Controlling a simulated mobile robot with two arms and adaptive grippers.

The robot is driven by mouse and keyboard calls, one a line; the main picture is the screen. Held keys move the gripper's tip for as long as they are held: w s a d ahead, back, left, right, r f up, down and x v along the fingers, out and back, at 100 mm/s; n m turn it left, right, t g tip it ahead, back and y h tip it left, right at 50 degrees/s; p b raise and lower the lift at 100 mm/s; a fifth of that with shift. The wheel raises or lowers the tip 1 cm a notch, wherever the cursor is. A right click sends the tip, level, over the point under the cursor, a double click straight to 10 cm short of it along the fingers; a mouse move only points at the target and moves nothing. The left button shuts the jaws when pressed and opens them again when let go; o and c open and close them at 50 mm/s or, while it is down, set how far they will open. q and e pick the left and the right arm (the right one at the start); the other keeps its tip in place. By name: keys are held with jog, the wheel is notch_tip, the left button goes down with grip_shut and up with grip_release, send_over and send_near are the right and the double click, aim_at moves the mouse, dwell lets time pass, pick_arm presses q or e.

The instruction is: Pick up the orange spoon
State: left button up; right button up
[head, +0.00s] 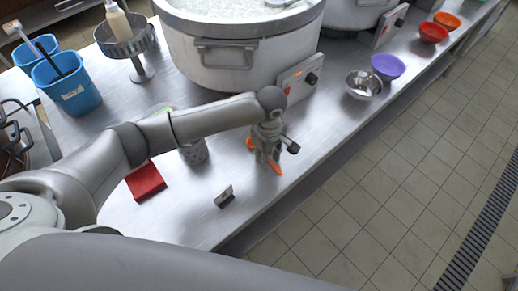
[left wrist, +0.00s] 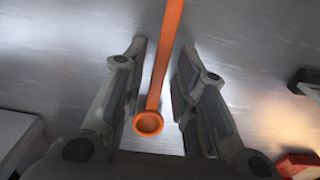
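The orange spoon (left wrist: 163,57) lies on the steel counter (head: 210,215). In the left wrist view it runs lengthwise between the fingers of my left gripper (left wrist: 161,52), with its round end near the palm. There is a gap between the spoon and each finger, so the gripper is open. In the head view my left gripper (head: 268,157) points down over the counter near its front edge and covers much of the spoon. Orange parts show on both sides of it, one of them at the spoon's right part (head: 275,168). My right gripper is not in view.
A big stockpot (head: 240,65) stands behind my gripper, with a control panel (head: 300,78) at its side. A metal bowl (head: 363,85) and a purple bowl (head: 388,67) are to the right. A red block (head: 146,181) and a small card holder (head: 224,196) are to the left.

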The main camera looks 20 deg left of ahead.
pick_arm(q)
grip_shut()
jog(key=shift+r, duration=0.15)
